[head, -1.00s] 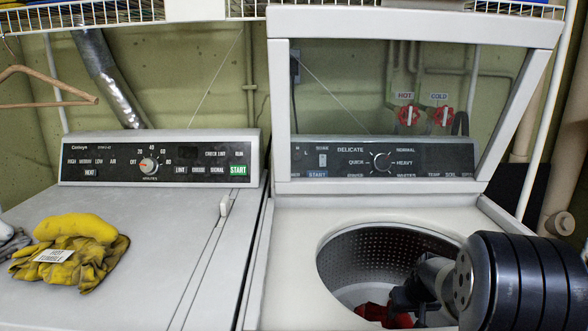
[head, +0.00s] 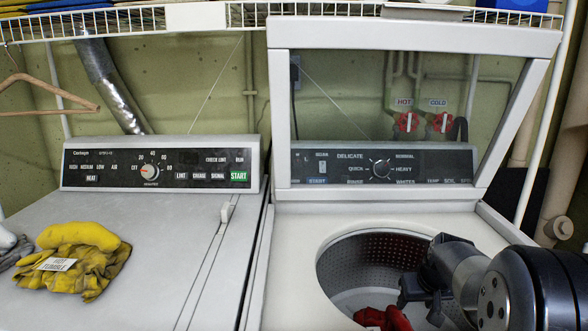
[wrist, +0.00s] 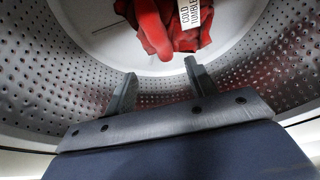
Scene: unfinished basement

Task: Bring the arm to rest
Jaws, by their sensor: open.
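My gripper (head: 428,300) is over the open washer drum (head: 350,262) in the head view, and my arm comes in from the lower right. In the wrist view my gripper (wrist: 158,85) is open and empty, with its two fingers apart and pointing into the drum. A red cloth item (wrist: 168,25) with a white tag reading "COLD TUMBLE" lies at the bottom of the drum, beyond the fingertips and apart from them. The red item (head: 385,319) also shows in the head view at the lower edge, partly cut off.
The washer's raised lid (head: 415,25) stands behind the drum. A dryer (head: 130,225) stands at the left with yellow gloves (head: 80,262) and a grey item (head: 10,246) on top. A wire shelf (head: 100,22) with a hanger (head: 45,92) runs above.

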